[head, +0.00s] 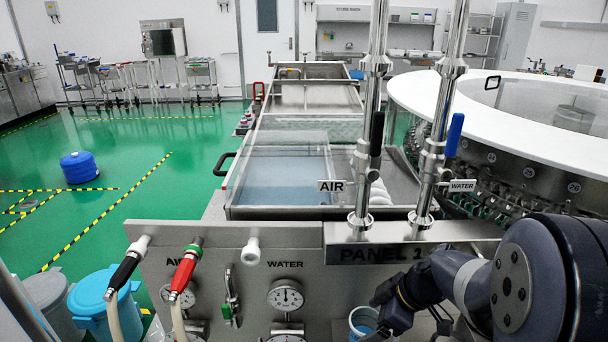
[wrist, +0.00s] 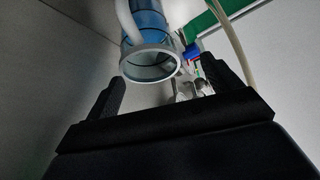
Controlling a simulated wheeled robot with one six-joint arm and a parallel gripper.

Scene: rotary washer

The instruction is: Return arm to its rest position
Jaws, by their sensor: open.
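My gripper (head: 388,308) is low in front of the panel (head: 230,262), at the lower right of the head view, with my dark arm reaching in from the right. In the wrist view its two black fingers (wrist: 168,88) stand wide apart with nothing between them. A blue tube with a pale ring at its end (wrist: 150,62) lies beyond the fingertips, apart from them as far as I can tell. A blue-and-white cylinder (head: 363,320) shows beside my gripper in the head view, partly hidden by it.
Two steel pipes with a blue handle (head: 455,134) and a black handle (head: 377,133) rise above the panel. Red (head: 185,272) and black (head: 127,270) hose fittings hang at its left. The round white-topped washer (head: 540,118) stands at right. Green floor at left is mostly open.

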